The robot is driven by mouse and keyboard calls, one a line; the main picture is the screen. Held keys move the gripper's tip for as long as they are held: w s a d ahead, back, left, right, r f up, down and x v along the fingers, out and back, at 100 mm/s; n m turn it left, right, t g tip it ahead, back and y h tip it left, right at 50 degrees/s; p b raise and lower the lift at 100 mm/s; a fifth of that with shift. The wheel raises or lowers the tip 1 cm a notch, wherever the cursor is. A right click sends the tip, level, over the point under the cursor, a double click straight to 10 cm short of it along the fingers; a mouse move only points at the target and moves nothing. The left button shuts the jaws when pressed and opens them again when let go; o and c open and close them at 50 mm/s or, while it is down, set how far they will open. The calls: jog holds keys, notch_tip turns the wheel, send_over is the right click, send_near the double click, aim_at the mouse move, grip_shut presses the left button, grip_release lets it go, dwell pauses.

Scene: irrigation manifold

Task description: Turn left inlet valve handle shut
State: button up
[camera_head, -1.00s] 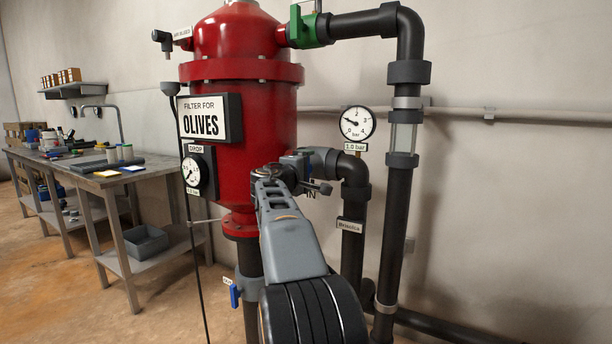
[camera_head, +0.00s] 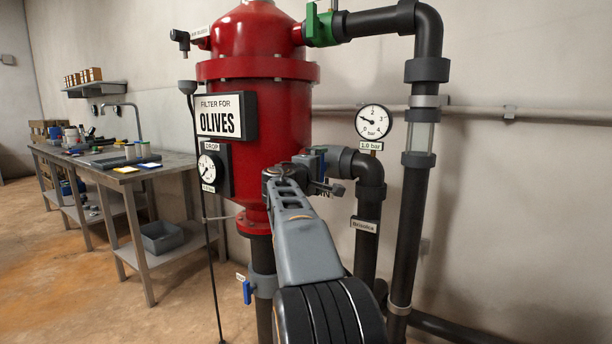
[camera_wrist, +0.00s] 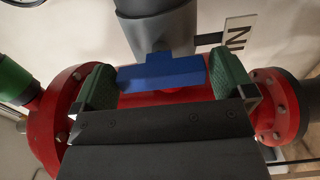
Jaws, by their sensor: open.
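The blue inlet valve handle (camera_wrist: 162,72) is a short bar seen in the wrist view below a grey pipe fitting, beside a white plate reading "IN". My gripper (camera_wrist: 165,84) is open, with one green-padded finger at each end of the handle. The handle lies between the fingers; I cannot tell whether either pad touches it. In the head view my gripper (camera_head: 326,187) is at the inlet on the right side of the red filter tank (camera_head: 262,100). My wrist mostly hides the handle there.
A dark inlet pipe (camera_head: 367,240) drops from the elbow, with a pressure gauge (camera_head: 373,122) above. A tall dark pipe (camera_head: 405,240) stands to the right. A lower blue handle (camera_head: 247,291) is under the tank. A workbench (camera_head: 150,172) stands at the left.

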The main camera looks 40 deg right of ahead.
jog(key=p+v, duration=0.1)
jog(key=v, duration=1.1)
jog(key=shift+a, duration=0.35)
jog(key=shift+s, duration=0.1)
jog(key=s+a+r+y+p, duration=0.3)
jog(key=a+p, duration=0.5)
jog(key=p, duration=0.5)
jog(key=s+a+r+m+y+p, duration=0.1)
jog(key=s+a+y+p, duration=0.4)
jog(key=p, duration=0.8)
jog(key=s+a+r+m+y+p, duration=0.1)
jog(key=s+a+r+y+p, duration=0.3)
jog(key=a+y+p, duration=0.5)
jog(key=a+p, duration=0.4)
jog(key=shift+s+r+g+p, duration=0.3)
jog(key=shift+s+g+p, duration=0.05)
jog(key=shift+s+g, duration=0.05)
jog(key=shift+a, duration=0.15)
